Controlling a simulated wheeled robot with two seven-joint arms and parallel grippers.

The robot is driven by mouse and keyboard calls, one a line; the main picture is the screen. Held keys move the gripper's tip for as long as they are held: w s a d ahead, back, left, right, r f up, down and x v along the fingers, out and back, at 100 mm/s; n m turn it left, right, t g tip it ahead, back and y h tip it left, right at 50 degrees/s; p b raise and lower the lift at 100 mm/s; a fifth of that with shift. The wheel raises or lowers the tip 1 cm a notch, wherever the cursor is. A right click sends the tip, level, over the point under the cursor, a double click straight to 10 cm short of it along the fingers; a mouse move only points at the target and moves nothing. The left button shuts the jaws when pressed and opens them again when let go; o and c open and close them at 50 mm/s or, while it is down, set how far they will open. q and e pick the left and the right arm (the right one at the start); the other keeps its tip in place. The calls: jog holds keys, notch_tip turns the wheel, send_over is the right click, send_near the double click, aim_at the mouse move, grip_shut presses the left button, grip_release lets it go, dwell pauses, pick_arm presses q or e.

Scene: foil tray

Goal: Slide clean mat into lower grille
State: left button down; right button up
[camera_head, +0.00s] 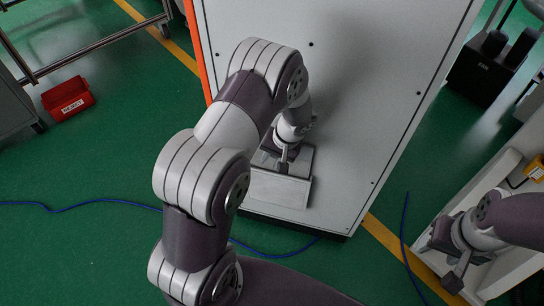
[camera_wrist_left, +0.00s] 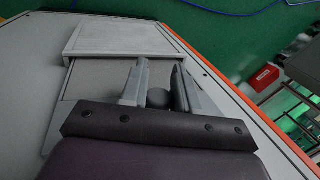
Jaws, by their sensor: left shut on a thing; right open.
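The lower grille (camera_head: 278,189) is a pale box-like housing low on the cabinet's face. In the left wrist view it is the pale frame (camera_wrist_left: 125,38) at the top. A flat grey panel, which looks like the mat (camera_wrist_left: 98,78), shows between that frame and my left gripper, apparently partly in it; how deep is hidden. My left gripper (camera_head: 284,160) is at the panel's upper part. Its fingers (camera_wrist_left: 158,85) are shut on a dark rounded grip of the mat. My right gripper (camera_head: 458,275) is open and empty at the lower right, away from the grille.
The large pale cabinet (camera_head: 350,90) has an orange left edge. A pale bench or box (camera_head: 512,262) is beside my right gripper. A red bin (camera_head: 68,99) stands on the green floor at left. A blue cable (camera_head: 90,203) crosses the floor. Black containers (camera_head: 490,65) stand at upper right.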

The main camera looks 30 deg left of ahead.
pick_arm(q)
jog(key=shift+f+b, duration=4.5)
jog(key=shift+f, duration=1.4)
jog(key=shift+r, duration=0.1)
jog(key=c, duration=0.8)
grip_release()
jog(key=shift+o, duration=0.2)
jog(key=p+v, duration=0.4)
jog(key=v, duration=0.8)
jog(key=shift+r, duration=0.35)
jog(key=shift+w+d, duration=0.1)
